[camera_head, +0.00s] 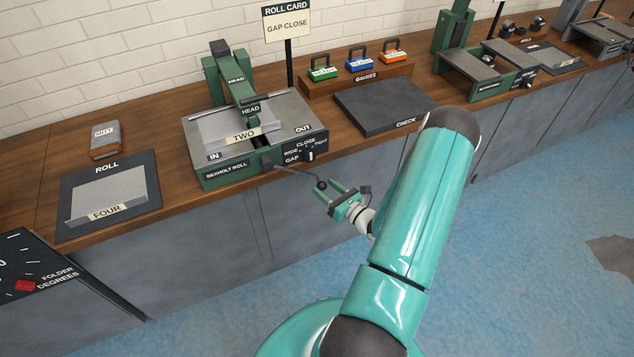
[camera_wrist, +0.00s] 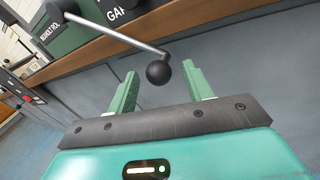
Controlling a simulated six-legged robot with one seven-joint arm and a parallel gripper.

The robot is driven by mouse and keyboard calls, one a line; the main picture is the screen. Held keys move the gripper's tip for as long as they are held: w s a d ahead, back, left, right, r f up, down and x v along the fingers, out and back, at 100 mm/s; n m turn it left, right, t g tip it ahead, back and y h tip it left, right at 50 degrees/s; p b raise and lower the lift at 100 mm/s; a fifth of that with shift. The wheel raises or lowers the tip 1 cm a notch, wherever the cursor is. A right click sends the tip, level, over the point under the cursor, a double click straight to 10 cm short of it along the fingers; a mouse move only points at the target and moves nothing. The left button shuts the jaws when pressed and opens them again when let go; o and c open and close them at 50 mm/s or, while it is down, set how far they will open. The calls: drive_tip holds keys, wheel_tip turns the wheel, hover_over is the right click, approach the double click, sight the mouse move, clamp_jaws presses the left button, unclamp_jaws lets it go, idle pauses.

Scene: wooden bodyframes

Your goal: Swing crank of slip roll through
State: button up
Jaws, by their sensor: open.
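The slip roll (camera_head: 228,174), a green and grey machine labelled BEXHOLT ROLL, stands on the wooden bench. A metal plate labelled TWO (camera_head: 226,136) lies on it under the green head. Its crank (camera_head: 296,172) is a thin metal rod reaching out from the front, ending in a black ball knob (camera_head: 321,185). The crank also shows in the wrist view (camera_wrist: 112,32), with its knob (camera_wrist: 158,73) between and slightly beyond the fingertips. My gripper (camera_head: 336,191) is open, its two green fingers (camera_wrist: 158,84) on either side of the knob without visibly touching it.
A plate labelled FOUR (camera_head: 108,198) lies on the ROLL mat at left, near a MITT block (camera_head: 105,139). A black CHECK plate (camera_head: 382,107) and gauges (camera_head: 360,64) sit to the right. A ROLL CARD sign (camera_head: 287,22) reads GAP CLOSE. The bench edge is close behind the knob.

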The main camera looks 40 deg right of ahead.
drive_tip(key=w, duration=0.4)
drive_tip(key=shift+w+a, duration=0.15)
drive_tip(key=shift+w, duration=0.05)
clamp_jaws()
